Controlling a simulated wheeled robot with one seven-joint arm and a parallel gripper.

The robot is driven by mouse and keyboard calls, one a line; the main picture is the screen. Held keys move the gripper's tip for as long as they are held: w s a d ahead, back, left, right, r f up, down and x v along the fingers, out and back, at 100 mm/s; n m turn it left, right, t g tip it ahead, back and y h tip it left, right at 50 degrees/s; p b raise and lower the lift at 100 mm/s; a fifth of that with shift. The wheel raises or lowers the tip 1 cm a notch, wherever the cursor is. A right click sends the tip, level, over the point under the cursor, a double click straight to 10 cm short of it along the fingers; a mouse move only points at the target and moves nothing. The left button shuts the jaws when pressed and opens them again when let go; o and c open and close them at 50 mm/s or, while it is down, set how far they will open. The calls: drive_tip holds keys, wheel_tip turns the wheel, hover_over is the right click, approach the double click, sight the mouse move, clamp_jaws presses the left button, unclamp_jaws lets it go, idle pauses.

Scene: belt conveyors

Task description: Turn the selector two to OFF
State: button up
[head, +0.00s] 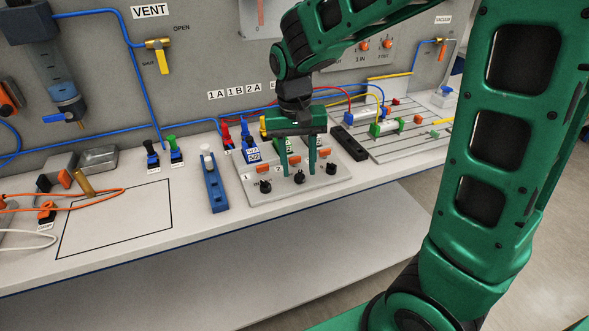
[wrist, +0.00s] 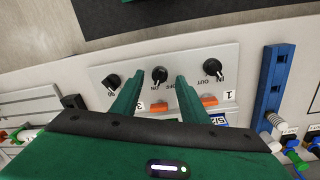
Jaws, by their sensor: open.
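Selector two is the middle black knob (head: 299,177) on a light sloped panel (head: 330,187), in a row of three. In the wrist view, upside down, this knob (wrist: 160,74) shows between my fingertips, with small lettering beside it; its exact setting is hard to read. My gripper (head: 299,171) is open and points down over the panel, one finger on each side of the knob. I cannot tell whether either finger touches it. The finger tips (wrist: 160,80) straddle the knob in the wrist view. Part of the panel's label for two is hidden by my fingers.
Selector one (head: 265,186) and selector three (head: 331,169) flank it closely. Orange blocks (head: 263,168) sit behind the knobs. A blue block with a white knob (head: 214,185) stands left of the panel. A black bar (head: 349,143) lies right of it. The bench front edge is clear.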

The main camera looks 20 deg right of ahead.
drive_tip(key=shift+f, duration=0.8)
drive_tip(key=shift+c, duration=0.3)
